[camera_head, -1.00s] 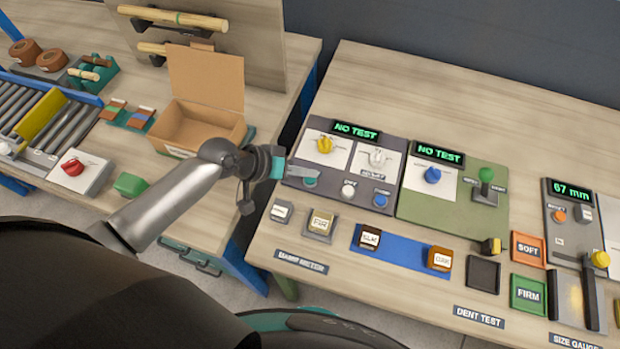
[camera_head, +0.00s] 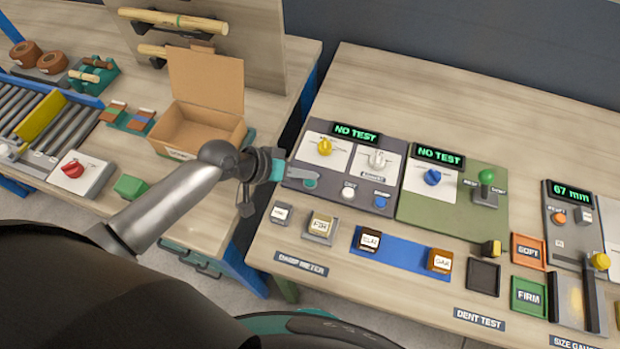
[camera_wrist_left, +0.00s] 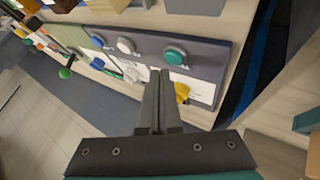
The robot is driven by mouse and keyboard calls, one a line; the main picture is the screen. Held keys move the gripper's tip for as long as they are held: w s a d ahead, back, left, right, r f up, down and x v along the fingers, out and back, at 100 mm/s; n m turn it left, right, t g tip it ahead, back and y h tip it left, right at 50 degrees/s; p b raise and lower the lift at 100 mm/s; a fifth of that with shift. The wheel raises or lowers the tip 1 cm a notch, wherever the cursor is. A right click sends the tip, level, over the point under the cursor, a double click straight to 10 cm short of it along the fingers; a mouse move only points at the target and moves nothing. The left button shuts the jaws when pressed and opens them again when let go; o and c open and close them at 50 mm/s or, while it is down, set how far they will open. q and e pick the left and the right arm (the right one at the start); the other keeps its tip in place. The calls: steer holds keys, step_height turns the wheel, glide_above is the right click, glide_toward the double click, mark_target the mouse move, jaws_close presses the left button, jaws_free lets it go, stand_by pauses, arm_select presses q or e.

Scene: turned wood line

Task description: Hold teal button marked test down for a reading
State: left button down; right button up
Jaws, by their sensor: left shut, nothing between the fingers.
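The teal button (camera_head: 310,183) sits at the near left corner of the grey damp meter panel (camera_head: 395,150). It also shows in the left wrist view (camera_wrist_left: 175,54), uncovered, just beyond the fingertips. My left gripper (camera_head: 308,172) is shut and empty, with its fingertips close above the button. I cannot tell whether they touch it. In the wrist view the closed fingers (camera_wrist_left: 160,78) point toward the button. The panel's display (camera_head: 356,133) reads NO TEST. My right gripper is not in view.
The panel also has a yellow knob (camera_head: 324,147), a white button (camera_head: 348,193) and a blue button (camera_head: 380,201). A green panel (camera_head: 460,190) with its own NO TEST display stands to the right. Labelled blocks sit in front. The table behind the panels is clear.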

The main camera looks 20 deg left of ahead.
mark_target(305, 184)
arm_select(q)
steer(key=shift+f, duration=0.1)
stand_by(0.7)
steer(key=shift+f, duration=0.35)
steer(key=shift+f+b, duration=0.45)
stand_by(1.7)
stand_by(0.8)
steer(key=shift+r+p, duration=0.9)
step_height(305, 184, up, 5)
steer(key=p, duration=0.5)
